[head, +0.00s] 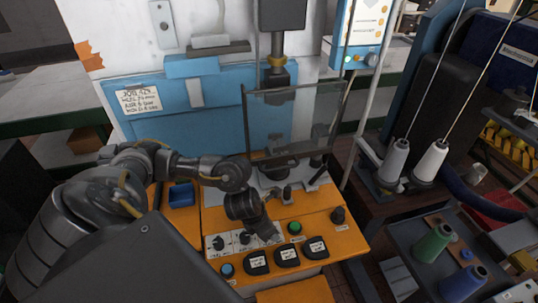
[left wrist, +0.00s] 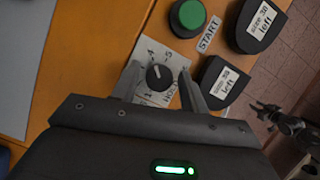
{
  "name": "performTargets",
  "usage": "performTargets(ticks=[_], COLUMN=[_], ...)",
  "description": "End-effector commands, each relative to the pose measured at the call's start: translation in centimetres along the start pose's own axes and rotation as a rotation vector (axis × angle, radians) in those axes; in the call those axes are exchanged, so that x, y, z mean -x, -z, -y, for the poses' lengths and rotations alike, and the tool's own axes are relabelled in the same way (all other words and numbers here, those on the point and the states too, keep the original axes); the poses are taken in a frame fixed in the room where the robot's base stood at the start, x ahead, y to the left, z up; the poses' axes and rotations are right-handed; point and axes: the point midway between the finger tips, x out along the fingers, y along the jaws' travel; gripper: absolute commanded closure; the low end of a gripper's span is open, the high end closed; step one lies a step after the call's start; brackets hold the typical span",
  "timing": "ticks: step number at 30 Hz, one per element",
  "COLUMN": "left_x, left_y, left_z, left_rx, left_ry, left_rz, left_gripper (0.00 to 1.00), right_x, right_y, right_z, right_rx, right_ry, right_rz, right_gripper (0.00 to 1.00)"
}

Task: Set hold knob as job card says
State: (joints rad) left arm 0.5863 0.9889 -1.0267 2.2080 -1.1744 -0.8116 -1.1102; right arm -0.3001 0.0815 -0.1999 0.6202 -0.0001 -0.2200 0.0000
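The hold knob (left wrist: 159,77) is a black dial on a light scale plate marked HOLD in the left wrist view. Its white mark points toward the upper left, and a 4 and a 5 show above it. My left gripper (left wrist: 160,76) is open, with one finger on each side of the knob; I cannot tell whether they touch it. In the head view my left gripper (head: 268,234) points down at the orange panel and hides this knob. The job card (head: 140,99) hangs on the blue machine back; its small handwriting is hard to read, the last line seemingly a hold time.
Two other dials (head: 218,242) sit left of the gripper. A green START button (head: 294,228), a blue button (head: 227,270) and several black labelled shoe-shaped pieces (head: 287,257) are close by. A clear guard (head: 295,115) stands behind. Thread spools (head: 432,244) stand at right.

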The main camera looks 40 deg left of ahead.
Motion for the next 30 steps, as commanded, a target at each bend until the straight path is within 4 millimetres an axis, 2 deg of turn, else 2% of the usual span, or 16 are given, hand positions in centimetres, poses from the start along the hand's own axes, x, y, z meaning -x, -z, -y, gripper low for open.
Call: performTargets(ticks=[9,13,24,30], left_x=[0.0,1.0,8.1,10.4], left_y=[0.1,-0.1,-0.2,-0.1], left_z=[0.0,0.0,0.0,0.0], left_rx=[-0.001,-0.003,-0.005,-0.003], left_ry=[0.001,0.002,0.001,0.0], left_rz=[-0.001,0.0,0.003,0.001], left_gripper=[0.48,0.48,0.48,0.48], right_x=[0.0,0.3,2.3,3.0], right_y=[0.0,0.1,0.3,0.3], right_z=[0.0,0.1,0.2,0.2], right_rx=[0.0,0.0,-0.001,-0.001], right_ry=[0.0,0.001,0.003,0.003], right_rz=[0.0,0.0,-0.001,-0.001], right_gripper=[0.64,0.64,0.64,0.64])
